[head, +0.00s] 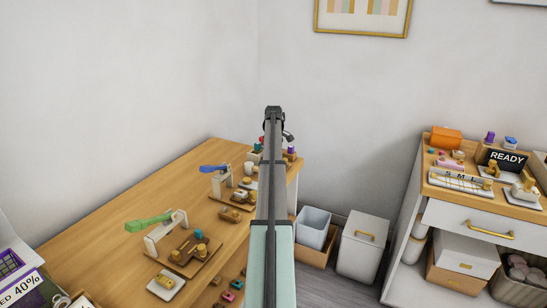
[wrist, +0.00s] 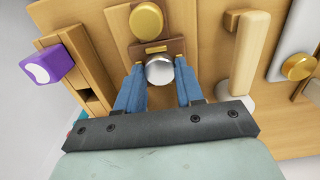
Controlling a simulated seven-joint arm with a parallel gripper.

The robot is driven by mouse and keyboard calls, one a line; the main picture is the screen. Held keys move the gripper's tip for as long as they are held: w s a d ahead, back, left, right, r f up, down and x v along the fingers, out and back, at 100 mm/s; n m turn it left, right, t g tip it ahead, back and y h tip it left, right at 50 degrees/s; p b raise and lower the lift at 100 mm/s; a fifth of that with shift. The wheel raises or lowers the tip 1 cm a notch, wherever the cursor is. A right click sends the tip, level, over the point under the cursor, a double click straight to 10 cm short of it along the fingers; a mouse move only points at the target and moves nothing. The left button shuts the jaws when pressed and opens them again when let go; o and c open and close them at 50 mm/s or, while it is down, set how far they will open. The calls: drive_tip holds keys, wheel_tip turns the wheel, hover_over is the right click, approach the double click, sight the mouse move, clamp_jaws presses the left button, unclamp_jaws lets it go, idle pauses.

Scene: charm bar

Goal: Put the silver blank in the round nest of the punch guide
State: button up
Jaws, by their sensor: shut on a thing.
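In the wrist view my gripper (wrist: 160,66) has its two blue fingers shut on the silver blank (wrist: 160,72), a shiny round piece between the fingertips. Just past the fingertips is a brown block (wrist: 165,30) with a small gold plate and a round gold piece (wrist: 146,20); it looks like the punch guide, but I cannot make out its round nest. The blank overlaps the near edge of this block in the picture; I cannot tell whether they touch. In the head view my arm hides the gripper's fingers and the blank.
A purple block (wrist: 50,65) and a slotted wooden rack (wrist: 85,65) stand left of the fingers. A wooden handle (wrist: 250,55) on a white round base and a gold knob (wrist: 298,67) are to the right. In the head view, a green-levered press (head: 150,224) stands on the table (head: 90,235).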

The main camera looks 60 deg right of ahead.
drive_tip(key=o, duration=1)
wheel_tip(320, 180, up, 14)
drive_tip(key=shift+f, duration=0.1)
idle(0.7)
